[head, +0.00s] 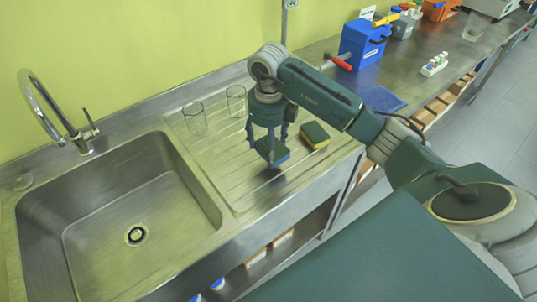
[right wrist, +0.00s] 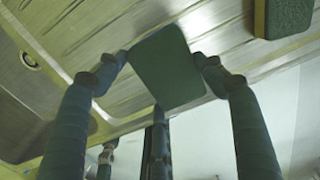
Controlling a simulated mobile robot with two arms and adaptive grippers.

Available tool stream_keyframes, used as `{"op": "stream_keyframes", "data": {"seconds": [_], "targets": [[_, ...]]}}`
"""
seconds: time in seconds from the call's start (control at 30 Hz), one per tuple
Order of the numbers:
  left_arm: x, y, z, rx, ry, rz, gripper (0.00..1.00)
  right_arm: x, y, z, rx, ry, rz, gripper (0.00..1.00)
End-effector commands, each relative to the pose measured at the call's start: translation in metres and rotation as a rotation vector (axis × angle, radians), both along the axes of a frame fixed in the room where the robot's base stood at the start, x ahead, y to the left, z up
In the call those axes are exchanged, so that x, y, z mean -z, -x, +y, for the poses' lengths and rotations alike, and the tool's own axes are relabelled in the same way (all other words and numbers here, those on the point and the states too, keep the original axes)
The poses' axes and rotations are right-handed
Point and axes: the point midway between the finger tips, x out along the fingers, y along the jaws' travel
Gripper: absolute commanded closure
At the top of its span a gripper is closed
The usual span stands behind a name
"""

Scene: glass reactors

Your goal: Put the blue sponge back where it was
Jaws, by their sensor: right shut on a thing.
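The blue sponge (head: 274,153) is in my right gripper (head: 268,146), above the ribbed drainboard to the right of the sink in the head view. The gripper points down and its fingers are shut on the sponge's sides. In the right wrist view the sponge (right wrist: 165,65) sits between the fingertips of my right gripper (right wrist: 162,64), with the drainboard behind it. A small gap seems to lie between sponge and drainboard. My left gripper is not in view.
A green and yellow sponge (head: 315,135) lies on the drainboard (head: 222,165), right of the gripper. Two clear glasses (head: 194,118) (head: 236,101) stand at the back left. The empty sink (head: 120,215) is at left. A blue box (head: 364,43) stands on the bench behind.

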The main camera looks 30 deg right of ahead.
Motion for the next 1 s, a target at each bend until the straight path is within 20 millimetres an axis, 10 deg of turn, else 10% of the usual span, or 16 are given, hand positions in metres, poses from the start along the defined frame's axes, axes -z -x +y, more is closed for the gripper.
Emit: {"op": "stream_keyframes", "data": {"seconds": [0.77,0.8,0.83,1.0], "targets": [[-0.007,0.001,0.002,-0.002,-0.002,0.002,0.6,0.05,0.0,0.0,-0.002,0.0,0.0,0.52],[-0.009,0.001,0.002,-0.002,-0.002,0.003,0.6,0.048,0.0,0.0,-0.002,0.0,0.0,0.23],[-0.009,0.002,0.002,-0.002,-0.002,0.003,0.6,0.048,0.0,0.0,-0.002,0.0,0.0,0.18],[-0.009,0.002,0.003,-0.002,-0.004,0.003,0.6,0.048,0.0,0.0,-0.002,0.0,0.0,0.13]]}}
